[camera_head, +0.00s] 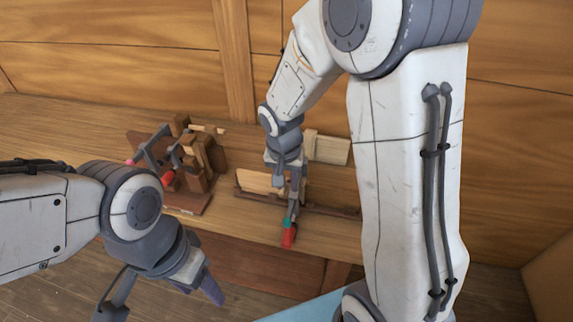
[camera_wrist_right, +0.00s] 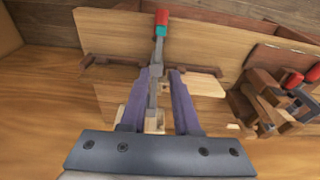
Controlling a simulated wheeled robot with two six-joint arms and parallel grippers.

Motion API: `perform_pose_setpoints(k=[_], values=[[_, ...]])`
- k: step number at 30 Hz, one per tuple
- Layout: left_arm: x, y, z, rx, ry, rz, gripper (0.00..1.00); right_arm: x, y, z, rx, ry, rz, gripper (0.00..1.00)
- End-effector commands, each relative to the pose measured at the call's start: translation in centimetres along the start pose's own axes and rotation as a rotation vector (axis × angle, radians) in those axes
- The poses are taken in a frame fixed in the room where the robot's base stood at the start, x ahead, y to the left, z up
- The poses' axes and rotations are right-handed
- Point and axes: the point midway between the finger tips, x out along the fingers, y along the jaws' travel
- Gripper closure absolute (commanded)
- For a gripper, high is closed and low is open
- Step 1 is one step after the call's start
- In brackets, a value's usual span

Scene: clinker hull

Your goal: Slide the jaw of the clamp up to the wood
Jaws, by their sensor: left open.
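The clamp, a grey bar with a red and teal handle (camera_head: 289,235), stands at the bench's front edge in the head view. In the right wrist view its handle (camera_wrist_right: 161,22) points away and its grey bar (camera_wrist_right: 158,62) runs between my fingers. A pale wooden piece (camera_head: 262,182) lies beside the clamp; pale wood (camera_wrist_right: 203,84) also shows behind my right finger. My right gripper (camera_wrist_right: 164,70) has its fingers apart, one on each side of the clamp, with a gap on the right side. The jaw's contact with the wood is hidden. My left gripper (camera_head: 160,299) is open and empty, in front of the bench.
A brown rack (camera_head: 188,203) with wooden blocks and more red-handled clamps stands left of the work in the head view. A pale block (camera_head: 327,148) lies behind my right gripper. A long dark wooden strip (camera_head: 330,210) lies along the bench. The bench's far left is clear.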

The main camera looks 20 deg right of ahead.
Motion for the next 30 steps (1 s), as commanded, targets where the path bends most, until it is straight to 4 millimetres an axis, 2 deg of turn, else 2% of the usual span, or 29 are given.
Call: perform_pose_setpoints(k=[1, 5, 20, 30], values=[[-0.2, 0.0, 0.0, 0.0, 0.0, 0.0, 0.4, 0.3, 0.3, -0.6, 0.026, 0.003, 0.003, 0.7], [0.6, 0.0, 0.1, 0.0, 0.0, 0.0, 0.4, 1.4, 0.4, -0.8, 0.041, 0.005, 0.004, 0.7], [4.8, -0.3, 0.3, -0.007, 0.0, 0.0, 0.4, 7.4, 0.5, -0.7, 0.04, 0.004, 0.004, 0.7], [8.3, -0.6, 0.5, -0.006, 0.0, 0.0, 0.4, 11.5, 0.4, -0.7, 0.039, 0.005, 0.003, 0.7]])
